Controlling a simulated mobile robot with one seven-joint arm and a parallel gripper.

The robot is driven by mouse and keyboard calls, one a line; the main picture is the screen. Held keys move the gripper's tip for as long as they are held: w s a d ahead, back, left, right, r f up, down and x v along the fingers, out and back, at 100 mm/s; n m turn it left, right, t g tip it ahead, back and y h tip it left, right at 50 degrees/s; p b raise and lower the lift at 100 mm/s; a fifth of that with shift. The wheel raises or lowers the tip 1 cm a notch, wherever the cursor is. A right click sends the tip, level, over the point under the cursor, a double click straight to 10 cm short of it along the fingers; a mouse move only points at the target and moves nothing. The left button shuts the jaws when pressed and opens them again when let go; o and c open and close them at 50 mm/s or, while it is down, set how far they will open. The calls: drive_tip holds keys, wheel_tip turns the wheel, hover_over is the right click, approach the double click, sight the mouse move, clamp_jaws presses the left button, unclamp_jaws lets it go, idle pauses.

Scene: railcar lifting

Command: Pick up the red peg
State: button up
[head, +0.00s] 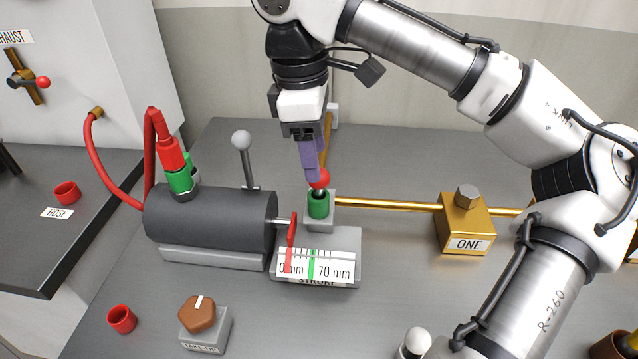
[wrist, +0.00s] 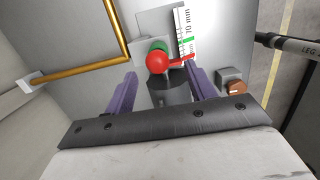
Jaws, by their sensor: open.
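The red peg has a round red head (head: 318,179) and stands in a green sleeve (head: 318,205) on a grey block beside the stroke scale. A short pale shank shows below its head. In the wrist view the red head (wrist: 157,62) lies ahead of the jaws, near the middle between them. My gripper (head: 313,176) points down with its purple fingers right at the peg head. In the wrist view my gripper (wrist: 161,76) is open, one finger on each side. I cannot tell whether a finger touches the head.
A grey cylinder (head: 210,218) with an upright white-knobbed lever (head: 241,141) stands left of the peg. A brass rod (head: 390,205) runs right to a brass block labelled ONE (head: 466,225). The stroke scale (head: 316,265) lies in front. A brown knob (head: 198,312) stands front left.

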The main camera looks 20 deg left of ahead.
sight(318, 187)
drive_tip(key=shift+w+d+f+p, duration=0.1)
drive_tip(key=shift+f+p, duration=0.1)
drive_tip(key=shift+f, duration=0.85)
drive_tip(key=shift+w+a+f+p, duration=0.1)
drive_tip(key=shift+f+p, duration=0.1)
drive_tip(key=shift+f, duration=0.8)
drive_tip(key=shift+w+d+f+p, duration=0.1)
drive_tip(key=shift+f+p, duration=0.1)
drive_tip(key=shift+f, duration=0.85)
drive_tip(key=shift+c, duration=0.3)
drive_tip(key=c, duration=1)
drive_tip(key=shift+r, duration=0.15)
